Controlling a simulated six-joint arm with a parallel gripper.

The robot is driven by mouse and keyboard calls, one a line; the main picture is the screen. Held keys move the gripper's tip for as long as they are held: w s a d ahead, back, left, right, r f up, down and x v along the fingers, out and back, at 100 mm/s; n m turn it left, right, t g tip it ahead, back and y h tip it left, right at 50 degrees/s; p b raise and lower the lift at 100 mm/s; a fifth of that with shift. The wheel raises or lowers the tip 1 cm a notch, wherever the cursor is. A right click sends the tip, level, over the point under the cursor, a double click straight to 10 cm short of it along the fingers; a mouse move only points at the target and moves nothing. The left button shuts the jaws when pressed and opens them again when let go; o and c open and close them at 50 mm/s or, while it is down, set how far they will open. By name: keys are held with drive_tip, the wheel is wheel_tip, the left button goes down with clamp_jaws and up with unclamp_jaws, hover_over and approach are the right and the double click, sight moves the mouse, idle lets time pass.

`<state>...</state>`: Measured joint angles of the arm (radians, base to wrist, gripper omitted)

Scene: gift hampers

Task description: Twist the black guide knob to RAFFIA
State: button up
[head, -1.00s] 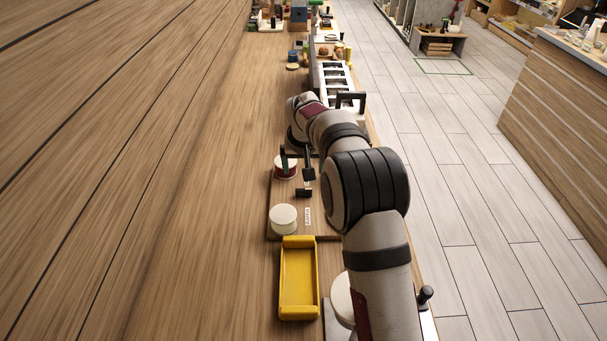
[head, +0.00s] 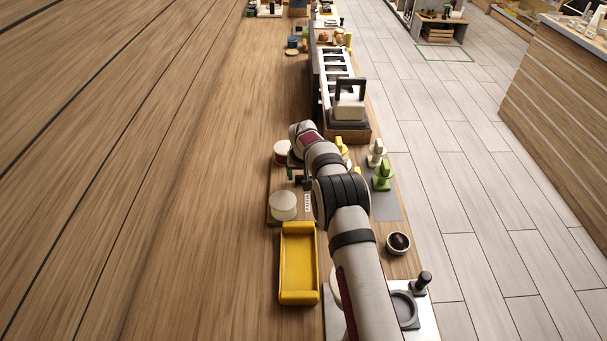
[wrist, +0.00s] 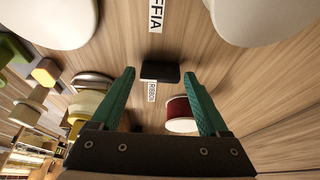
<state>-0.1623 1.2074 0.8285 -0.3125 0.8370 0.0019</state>
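The black guide knob (wrist: 160,73) is a dark block on the wooden board, seen in the wrist view between two white labels. The RAFFIA label (wrist: 155,15), partly cut off, is above it in the picture; the RIBBON label (wrist: 150,92) is just below it. My gripper (wrist: 159,74) has green fingers spread wide, one on each side of the knob, with visible gaps. I cannot tell how far the tips are above it. In the head view the knob (head: 306,183) is small, beside my arm, and its pointing direction is unclear.
A red-and-white spool (wrist: 181,115) lies near the right finger. A cream spool (head: 283,205) and a yellow tray (head: 299,265) are at the board's near end. Green (head: 382,175) and pale (head: 376,152) items and a dark bowl (head: 398,243) stand right of my arm.

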drive_tip(key=c, duration=1)
drive_tip(key=shift+c, duration=0.2)
drive_tip(key=shift+m, duration=0.3)
drive_tip(key=m+h, duration=0.1)
drive_tip(key=m, duration=0.1)
drive_tip(key=shift+a+m, duration=0.1)
drive_tip(key=shift+m, duration=0.2)
drive_tip(key=shift+w+m+g+h, duration=0.15)
drive_tip(key=shift+m+g+h, duration=0.45)
drive_tip(key=shift+m, duration=1.1)
drive_tip(key=shift+m+h, duration=0.3)
drive_tip(key=o, duration=1.4)
drive_tip(key=shift+c, duration=0.2)
drive_tip(key=shift+a+r, duration=0.1)
